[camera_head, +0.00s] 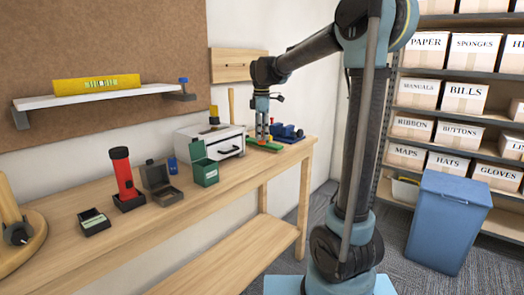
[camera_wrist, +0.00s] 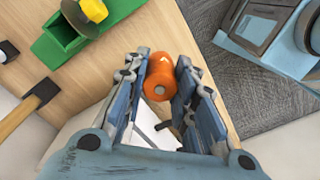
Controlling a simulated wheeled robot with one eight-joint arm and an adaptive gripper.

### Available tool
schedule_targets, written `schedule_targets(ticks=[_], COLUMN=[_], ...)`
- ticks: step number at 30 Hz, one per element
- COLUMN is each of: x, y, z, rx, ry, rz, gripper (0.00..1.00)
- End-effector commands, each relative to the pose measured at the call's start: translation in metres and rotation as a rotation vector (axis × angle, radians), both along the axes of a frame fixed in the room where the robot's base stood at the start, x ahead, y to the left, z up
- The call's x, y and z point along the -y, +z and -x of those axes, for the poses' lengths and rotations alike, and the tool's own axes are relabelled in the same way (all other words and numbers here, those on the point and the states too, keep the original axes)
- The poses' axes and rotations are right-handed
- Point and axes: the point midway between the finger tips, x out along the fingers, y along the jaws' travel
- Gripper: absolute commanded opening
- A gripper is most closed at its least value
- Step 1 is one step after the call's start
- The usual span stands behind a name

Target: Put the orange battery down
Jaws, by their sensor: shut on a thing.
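The orange battery (camera_wrist: 160,78) is a rounded cylinder with one end facing the wrist camera. It sits between the two fingers of my gripper (camera_wrist: 171,72), which is shut on it. Behind it in the wrist view is the wooden bench top (camera_wrist: 140,38). Whether the battery touches the bench I cannot tell. In the head view my gripper (camera_head: 263,132) points down over the far end of the bench (camera_head: 232,190), by a green object (camera_head: 263,146). The battery is too small to make out clearly there.
A blue tool (camera_head: 288,132) and a white box with a drawer (camera_head: 210,145) stand near my gripper. A green open box (camera_head: 204,172), a dark open box (camera_head: 160,184) and a red flashlight (camera_head: 123,174) stand nearer. A hammer (camera_wrist: 40,95) lies left in the wrist view.

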Motion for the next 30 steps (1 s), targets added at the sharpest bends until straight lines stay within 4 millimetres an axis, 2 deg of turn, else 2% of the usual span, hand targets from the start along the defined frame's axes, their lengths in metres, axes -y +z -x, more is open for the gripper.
schedule_targets(ticks=[3, 10, 17, 28, 29, 30], x=[0.0, 0.0, 0.0, 0.001, 0.001, 0.001], y=[-0.013, -0.028, -0.057, -0.06, -0.061, -0.06], z=[0.0, 0.0, 0.0, 0.0, 0.0, 0.0], rx=[0.0, 0.0, 0.0, 0.0, 0.0, 0.0], ry=[0.0, 0.0, -0.001, -0.001, -0.001, -0.001], rz=[0.0, 0.0, 0.0, 0.0, 0.0, 0.0], gripper=[0.0, 0.0, 0.0, 0.0, 0.3, 0.39])
